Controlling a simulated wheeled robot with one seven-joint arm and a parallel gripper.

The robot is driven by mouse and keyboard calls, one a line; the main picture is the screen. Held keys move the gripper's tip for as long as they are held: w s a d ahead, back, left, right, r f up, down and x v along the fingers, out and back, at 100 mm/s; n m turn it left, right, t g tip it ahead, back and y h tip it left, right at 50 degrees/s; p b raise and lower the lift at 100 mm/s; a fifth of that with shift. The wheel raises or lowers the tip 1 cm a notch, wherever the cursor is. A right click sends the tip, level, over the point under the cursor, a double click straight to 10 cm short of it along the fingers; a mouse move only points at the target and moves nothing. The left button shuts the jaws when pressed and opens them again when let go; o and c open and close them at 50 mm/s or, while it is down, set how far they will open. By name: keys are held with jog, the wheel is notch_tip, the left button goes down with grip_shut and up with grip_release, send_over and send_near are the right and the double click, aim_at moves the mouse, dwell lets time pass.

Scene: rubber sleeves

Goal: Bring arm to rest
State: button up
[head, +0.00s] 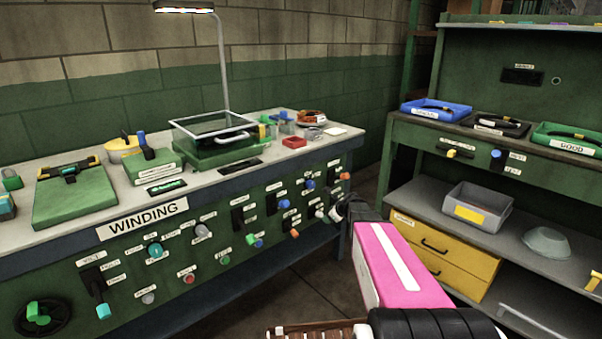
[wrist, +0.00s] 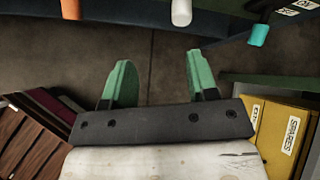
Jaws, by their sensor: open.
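My arm reaches forward from the bottom of the head view, its pink link (head: 385,265) pointing toward the right end of the winding bench. A dark end part of the arm shows beside the bench's front panel, and the fingers cannot be made out there. In the wrist view my gripper (wrist: 157,72) has two green fingers spread wide apart. Nothing is between them but the dark floor (wrist: 155,65) below.
The winding bench (head: 75,225) with knobs and switches on its front stands left and ahead. A green shelf unit (head: 395,165) with coloured trays, a grey bin (head: 478,205) and yellow drawers (head: 440,255) stands right. Dark floor lies between them.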

jog(key=s+a+n+g+h, duration=0.1)
jog(key=s+n+g+h, duration=0.1)
jog(key=s+n, duration=1)
jog(key=s+a+n+g+h, duration=0.2)
jog(key=s+n+g, duration=0.3)
jog(key=s+n, duration=0.8)
jog(key=shift+s+a+f+g+h, duration=0.35)
jog(key=shift+s+h, duration=0.25)
jog(key=shift+s, duration=0.6)
